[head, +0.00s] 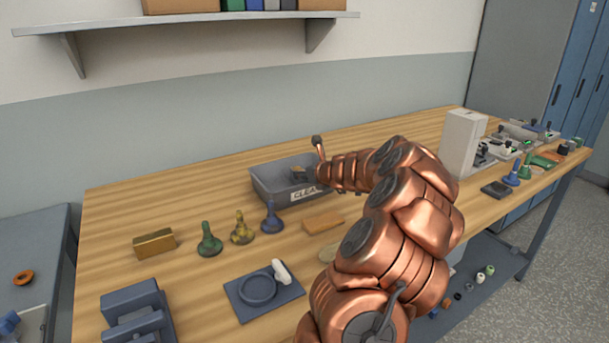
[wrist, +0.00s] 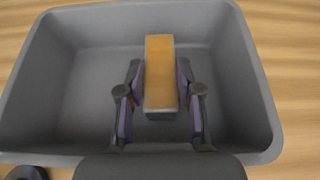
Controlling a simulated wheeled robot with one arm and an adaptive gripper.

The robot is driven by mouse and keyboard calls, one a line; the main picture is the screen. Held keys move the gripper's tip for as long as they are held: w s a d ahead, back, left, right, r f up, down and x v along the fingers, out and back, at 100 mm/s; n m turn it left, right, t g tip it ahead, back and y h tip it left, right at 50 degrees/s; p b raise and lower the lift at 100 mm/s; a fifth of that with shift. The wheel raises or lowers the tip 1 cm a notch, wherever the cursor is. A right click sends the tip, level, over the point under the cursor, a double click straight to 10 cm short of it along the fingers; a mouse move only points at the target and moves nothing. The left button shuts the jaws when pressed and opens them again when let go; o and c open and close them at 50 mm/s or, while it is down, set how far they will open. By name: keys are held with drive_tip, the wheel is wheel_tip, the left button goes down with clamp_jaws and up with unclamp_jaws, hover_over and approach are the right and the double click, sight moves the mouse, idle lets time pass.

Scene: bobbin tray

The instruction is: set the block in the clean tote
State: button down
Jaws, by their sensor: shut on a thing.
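The clean tote is a grey open bin (head: 262,185) with a partly covered label, on the wooden table. It fills much of the wrist view (wrist: 70,95). My gripper (wrist: 160,95) is over the tote's inside and is shut on the block (wrist: 160,60), an orange-tan bar with a dark lower part. The block lies between the two fingers, within the tote's outline in the wrist view. I cannot tell whether it touches the tote floor. In the head view the fingers are small and dark at the tote, and my arm covers its right side.
Green, yellow and blue pawn-shaped pieces (head: 240,228) stand in front of the tote, beside a flat tan block (head: 322,222). A brass-coloured block (head: 154,243) and a blue plate with a ring (head: 262,294) lie at left. A white box (head: 462,143) stands at right.

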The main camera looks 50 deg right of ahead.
drive_tip(key=c, duration=0.8)
unclamp_jaws()
drive_tip(key=shift+f, duration=0.1)
drive_tip(key=shift+o, duration=0.2)
drive_tip(key=shift+s+r, duration=0.2)
drive_tip(key=shift+s, duration=0.05)
drive_tip(key=v, duration=1.1)
drive_tip(key=shift+s, duration=0.25)
drive_tip(key=shift+a+r, duration=0.1)
